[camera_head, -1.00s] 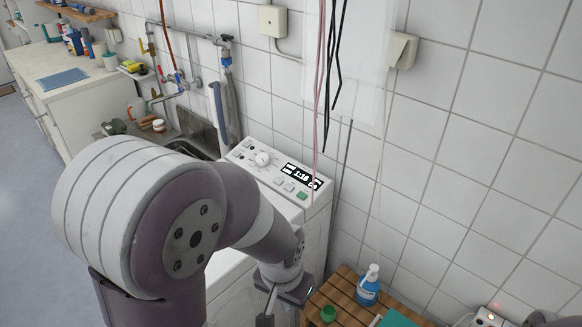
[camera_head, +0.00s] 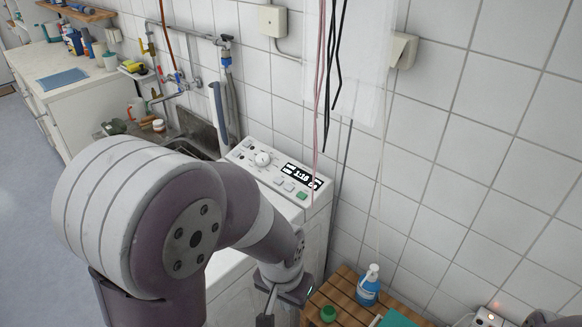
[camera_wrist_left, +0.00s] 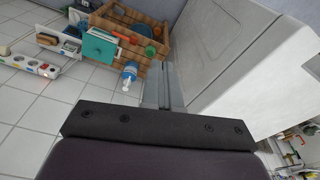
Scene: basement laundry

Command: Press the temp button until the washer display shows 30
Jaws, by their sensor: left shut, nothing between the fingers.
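The white washer's top panel (camera_head: 240,157) stands against the tiled wall in the head view, with a round knob (camera_head: 262,158), small buttons (camera_head: 284,185), a green button (camera_head: 302,195) and a black display (camera_head: 302,175). The display reads about 1:16, with smaller marks too small to read. I cannot tell which button is temp. My left gripper (camera_head: 270,303) is shut and empty, low in front of the washer, below and apart from the panel. In the left wrist view its fingers (camera_wrist_left: 164,88) are together beside the washer's white body (camera_wrist_left: 225,60). My right gripper is not seen.
A slatted wooden crate (camera_head: 346,290) with a blue soap bottle (camera_head: 368,285) and a green cup (camera_head: 328,313) stands right of the washer. Pink and black cables (camera_head: 320,90) hang before the wall near the panel. A sink (camera_head: 190,146) is to the left.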

